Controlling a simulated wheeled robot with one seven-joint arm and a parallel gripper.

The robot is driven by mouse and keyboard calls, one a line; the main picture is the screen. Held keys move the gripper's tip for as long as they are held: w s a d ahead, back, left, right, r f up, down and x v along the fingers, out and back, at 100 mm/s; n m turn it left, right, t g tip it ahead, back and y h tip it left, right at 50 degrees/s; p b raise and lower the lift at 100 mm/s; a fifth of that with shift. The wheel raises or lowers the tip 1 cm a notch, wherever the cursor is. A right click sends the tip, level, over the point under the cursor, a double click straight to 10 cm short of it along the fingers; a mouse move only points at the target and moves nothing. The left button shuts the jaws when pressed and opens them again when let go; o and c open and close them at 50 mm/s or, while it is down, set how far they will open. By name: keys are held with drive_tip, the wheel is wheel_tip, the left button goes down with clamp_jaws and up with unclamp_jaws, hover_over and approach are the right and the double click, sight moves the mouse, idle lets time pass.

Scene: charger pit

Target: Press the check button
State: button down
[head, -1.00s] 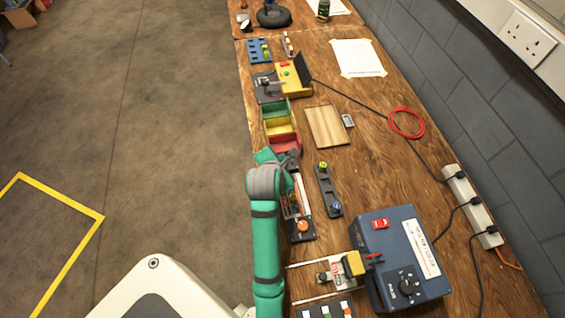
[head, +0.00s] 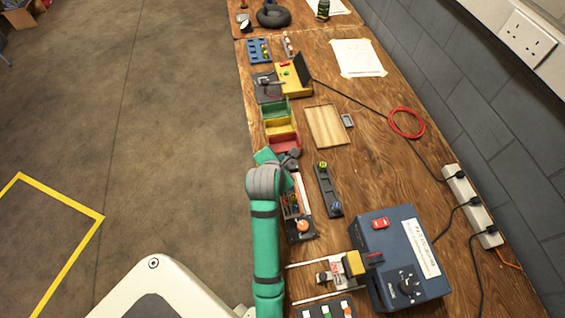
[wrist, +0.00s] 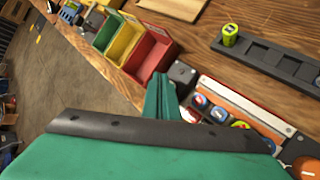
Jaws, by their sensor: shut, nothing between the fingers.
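An orange round button (head: 302,226) sits at the near end of a narrow dark tray unit with a white strip, on the bench. It also shows at the lower right edge of the wrist view (wrist: 306,167). Several round-ended coloured cells (wrist: 217,113) lie in the unit beside the white strip. No lettering is readable, so I cannot tell whether this is the check button. My gripper (head: 290,158) is shut and empty by the far end of the unit, near the red bin, apart from the orange button. My green arm partly hides the unit's left side.
Green, yellow and red bins (head: 283,143) stand just beyond the gripper. A dark slotted rack (head: 327,188) with a green-topped cell lies to the right. A blue charger box (head: 395,262) stands nearer, at the right. A yellow box (head: 294,79) with red and green buttons is farther off.

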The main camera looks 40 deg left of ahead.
drive_tip(key=shift+f, duration=0.15)
idle(0.5)
drive_tip(key=shift+f, duration=0.3)
drive_tip(key=shift+f, duration=0.4)
idle(0.9)
drive_tip(key=shift+r, duration=0.85)
drive_tip(key=shift+r, duration=2.5)
